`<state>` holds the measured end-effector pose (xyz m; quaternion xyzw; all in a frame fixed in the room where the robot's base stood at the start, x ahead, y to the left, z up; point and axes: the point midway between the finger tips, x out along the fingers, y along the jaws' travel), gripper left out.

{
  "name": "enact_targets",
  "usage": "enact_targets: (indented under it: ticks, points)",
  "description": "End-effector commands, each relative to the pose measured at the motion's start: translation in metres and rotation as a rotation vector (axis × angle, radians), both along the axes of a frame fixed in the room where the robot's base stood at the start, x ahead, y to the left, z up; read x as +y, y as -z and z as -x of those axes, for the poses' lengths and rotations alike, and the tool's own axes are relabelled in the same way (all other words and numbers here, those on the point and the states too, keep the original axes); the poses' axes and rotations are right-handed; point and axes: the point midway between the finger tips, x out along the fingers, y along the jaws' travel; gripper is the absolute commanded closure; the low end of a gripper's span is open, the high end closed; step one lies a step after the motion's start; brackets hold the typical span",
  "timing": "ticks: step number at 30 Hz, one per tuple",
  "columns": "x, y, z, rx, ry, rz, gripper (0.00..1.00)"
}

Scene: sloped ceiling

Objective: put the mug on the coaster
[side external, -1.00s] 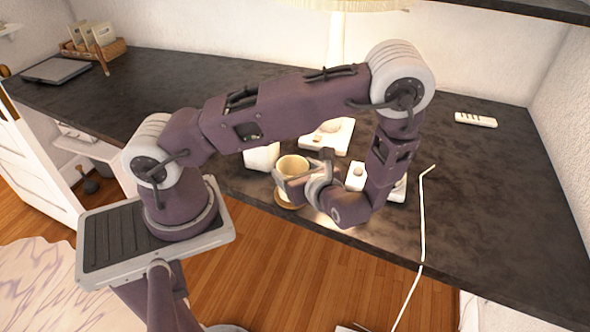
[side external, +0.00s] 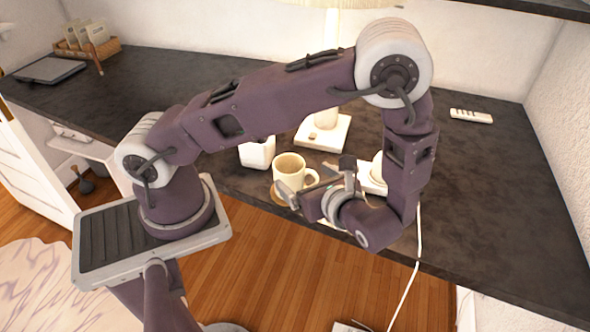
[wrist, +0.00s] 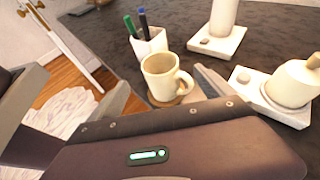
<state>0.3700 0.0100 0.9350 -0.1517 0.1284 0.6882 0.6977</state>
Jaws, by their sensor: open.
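The cream mug (side external: 288,171) stands upright with its handle toward the right. It appears to rest on the round brown coaster (side external: 278,196), whose edge shows below it near the counter's front edge. In the wrist view, the mug (wrist: 160,76) stands over the coaster (wrist: 157,102), which is mostly hidden beneath it. My gripper (side external: 318,180) is open and empty, just to the right of the mug and apart from its body. Whether a finger touches the handle is hard to tell. In the wrist view, the fingers of my gripper (wrist: 163,92) are spread wide.
A white pen cup (wrist: 150,43) with two pens stands close behind the mug. A lamp base (side external: 323,132) is farther back. A white teapot-like object (wrist: 291,84) sits on a pale base at right. A white cord (side external: 407,290) hangs over the counter edge. The right counter is mostly clear.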

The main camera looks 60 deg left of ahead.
Motion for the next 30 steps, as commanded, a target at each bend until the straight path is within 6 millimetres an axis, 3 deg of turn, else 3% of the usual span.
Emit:
enact_targets:
  ticks: [3,8,11,21,25,30]
  points:
    - [-0.021,-0.008,0.000,-0.002,0.002,0.001,0.07]
    - [-0.031,-0.020,0.002,-0.021,-0.030,0.026,0.07]
    - [-0.029,-0.048,0.009,-0.110,-0.157,0.138,0.07]
    - [-0.033,-0.170,0.079,-0.744,-0.842,0.825,0.07]
    - [-0.044,-0.200,0.100,-1.009,-1.025,1.073,0.07]
    - [-0.054,-0.220,0.112,-1.216,-1.129,1.263,0.07]
